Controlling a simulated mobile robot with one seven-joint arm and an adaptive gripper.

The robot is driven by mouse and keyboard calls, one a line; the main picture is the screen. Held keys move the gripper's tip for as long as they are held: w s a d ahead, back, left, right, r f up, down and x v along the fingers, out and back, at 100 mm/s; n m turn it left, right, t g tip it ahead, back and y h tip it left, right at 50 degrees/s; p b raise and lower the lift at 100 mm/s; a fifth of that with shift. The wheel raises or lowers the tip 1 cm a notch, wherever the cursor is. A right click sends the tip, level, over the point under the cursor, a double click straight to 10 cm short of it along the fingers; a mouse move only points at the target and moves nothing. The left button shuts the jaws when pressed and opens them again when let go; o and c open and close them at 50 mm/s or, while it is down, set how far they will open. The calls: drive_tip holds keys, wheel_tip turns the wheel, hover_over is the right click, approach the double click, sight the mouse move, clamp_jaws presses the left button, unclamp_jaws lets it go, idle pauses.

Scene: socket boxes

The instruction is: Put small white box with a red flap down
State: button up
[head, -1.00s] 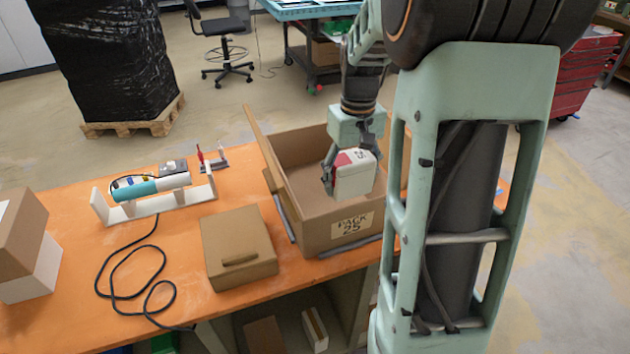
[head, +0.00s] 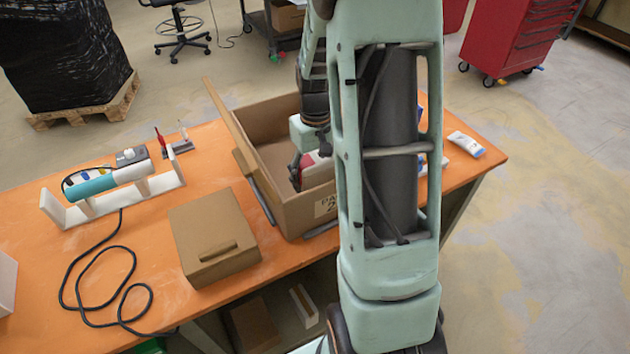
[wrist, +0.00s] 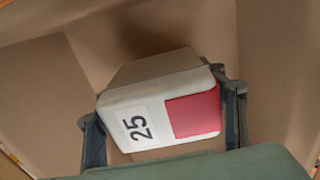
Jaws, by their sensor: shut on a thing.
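The small white box with a red flap (wrist: 150,105) is between the fingers of my gripper (wrist: 165,135) in the wrist view. It carries a "25" label and sits tilted in the picture. In the head view the white box (head: 318,172) is partly hidden by my arm. My gripper (head: 300,172) is shut on it, inside the open cardboard box (head: 270,125) marked "PACK". Cardboard walls and floor surround it in the wrist view. I cannot tell whether the white box touches the cardboard floor.
A closed brown box (head: 213,235) stands left of the open carton on the orange table (head: 120,255). A white rack with a teal cylinder (head: 92,186) and a black cable (head: 100,255) lie further left.

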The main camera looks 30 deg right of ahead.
sight(315, 158)
drive_tip(key=shift+w+f, duration=0.1)
drive_tip(key=shift+f, duration=1.15)
drive_tip(key=shift+f, duration=0.15)
drive_tip(key=o, duration=1.5)
drive_tip(key=shift+o, duration=0.2)
wheel_tip(315, 158, up, 12)
drive_tip(key=shift+r, duration=0.2)
